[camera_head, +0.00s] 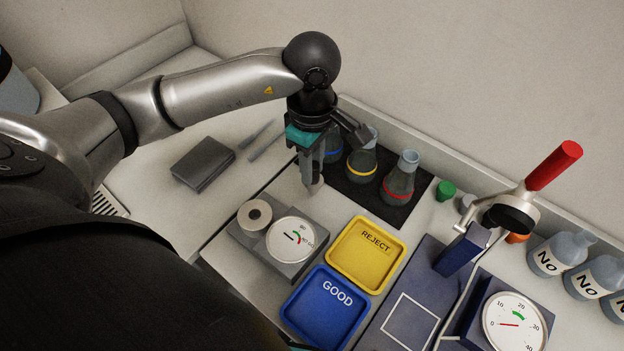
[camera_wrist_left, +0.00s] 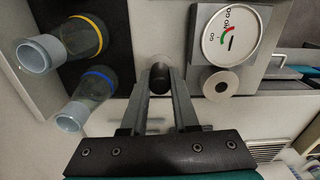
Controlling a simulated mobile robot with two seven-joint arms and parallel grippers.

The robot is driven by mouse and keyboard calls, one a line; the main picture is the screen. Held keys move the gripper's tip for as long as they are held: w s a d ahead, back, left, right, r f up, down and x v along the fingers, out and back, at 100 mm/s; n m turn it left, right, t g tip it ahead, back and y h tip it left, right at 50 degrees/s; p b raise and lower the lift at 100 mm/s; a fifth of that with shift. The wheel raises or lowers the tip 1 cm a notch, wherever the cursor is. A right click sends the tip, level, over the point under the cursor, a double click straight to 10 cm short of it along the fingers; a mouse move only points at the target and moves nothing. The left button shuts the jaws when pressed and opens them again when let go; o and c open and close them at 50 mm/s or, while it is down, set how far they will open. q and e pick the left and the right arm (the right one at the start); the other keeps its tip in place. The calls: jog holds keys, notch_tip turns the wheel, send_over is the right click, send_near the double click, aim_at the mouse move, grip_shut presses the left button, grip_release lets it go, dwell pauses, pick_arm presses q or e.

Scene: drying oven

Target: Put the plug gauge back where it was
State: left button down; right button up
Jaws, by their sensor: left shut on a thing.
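My left gripper (camera_head: 312,180) points down over the bench, between the flasks and the grey dial block. It is shut on the plug gauge, a small grey cylinder (camera_wrist_left: 159,78) that shows end-on between the fingertips in the left wrist view. In the head view the fingers mostly hide the gauge. The grey block (camera_head: 283,262) carries a white GO / NO GO dial (camera_head: 292,240) and a round pale ring with a dark central hole (camera_head: 255,215). The ring also shows in the left wrist view (camera_wrist_left: 222,86), right of the gripper. My right gripper is out of view.
Several flasks with coloured bands stand on a black mat (camera_head: 400,212) behind the gripper. A yellow REJECT tray (camera_head: 366,262) and a blue GOOD tray (camera_head: 324,318) lie to the right. A red-handled press (camera_head: 510,210) stands farther right. A dark grey box (camera_head: 202,163) lies left.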

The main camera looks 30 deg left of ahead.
pick_arm(q)
jog(key=shift+f, duration=2.2)
jog(key=shift+b, duration=0.35)
jog(key=c, duration=1.1)
grip_release()
jog(key=shift+f, duration=0.2)
jog(key=shift+c, duration=0.2)
jog(key=o, duration=0.5)
jog(key=shift+c, duration=0.2)
jog(key=shift+r, duration=0.2)
jog(key=shift+r, duration=0.35)
notch_tip(320, 180, up, 11)
jog(key=shift+r+p, duration=0.2)
jog(key=shift+p, duration=0.5)
